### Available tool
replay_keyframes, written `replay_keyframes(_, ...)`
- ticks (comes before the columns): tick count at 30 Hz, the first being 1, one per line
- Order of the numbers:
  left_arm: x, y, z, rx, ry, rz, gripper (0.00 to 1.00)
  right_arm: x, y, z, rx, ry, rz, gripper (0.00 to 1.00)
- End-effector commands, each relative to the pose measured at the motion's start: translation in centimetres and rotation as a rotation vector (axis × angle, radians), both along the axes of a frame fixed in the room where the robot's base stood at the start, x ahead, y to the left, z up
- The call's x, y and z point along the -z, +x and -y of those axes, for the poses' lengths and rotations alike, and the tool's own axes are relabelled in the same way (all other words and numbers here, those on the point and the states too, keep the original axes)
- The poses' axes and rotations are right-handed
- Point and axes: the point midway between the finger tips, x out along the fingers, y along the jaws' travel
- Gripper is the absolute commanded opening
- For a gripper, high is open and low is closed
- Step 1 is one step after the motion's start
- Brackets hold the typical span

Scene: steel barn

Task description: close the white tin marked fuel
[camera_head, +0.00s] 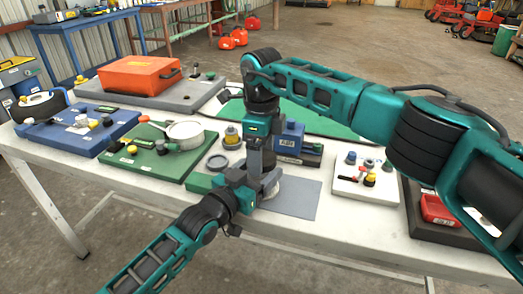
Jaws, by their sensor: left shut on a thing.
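A pale round tin (272,190), probably the white fuel tin, stands on the grey mat (292,203) near the table's front edge. My grippers hide most of it, and no marking on it can be read. My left gripper (264,181) reaches in from the lower left and is shut on the tin's side. My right gripper (263,163) points straight down just above the tin, at its top. Its fingers are too hidden to tell open from shut. I cannot tell a lid from the tin's body here.
A blue tin (289,139) stands just behind the grippers.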

Motion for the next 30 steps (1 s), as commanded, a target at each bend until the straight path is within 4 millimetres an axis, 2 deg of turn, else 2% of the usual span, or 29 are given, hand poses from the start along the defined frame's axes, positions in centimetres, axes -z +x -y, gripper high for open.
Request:
replay_keyframes(2, 0.04, -0.01, -0.01, 0.0, 0.002, 0.0, 0.0, -0.02, -0.01, -0.01, 0.0, 0.0, 0.0, 0.73)
replay_keyframes(14, 0.04, 0.0, -0.01, 0.0, 0.002, 0.0, 0.0, -0.05, 0.01, -0.02, 0.0, 0.0, 0.0, 0.35)
replay_keyframes(20, 0.04, 0.0, 0.0, 0.0, 0.002, 0.0, 0.0, -0.05, 0.01, -0.02, 0.006, 0.0, 0.0, 0.33)
replay_keyframes(21, 0.04, 0.0, 0.0, 0.0, 0.002, 0.0, 0.0, -0.05, 0.01, -0.02, 0.006, 0.0, 0.0, 0.71)
replay_keyframes(30, 0.03, 0.01, -0.01, 0.0, 0.001, 0.0, 0.0, -0.05, 0.0, -0.01, 0.006, 0.0, 0.0, 0.99)
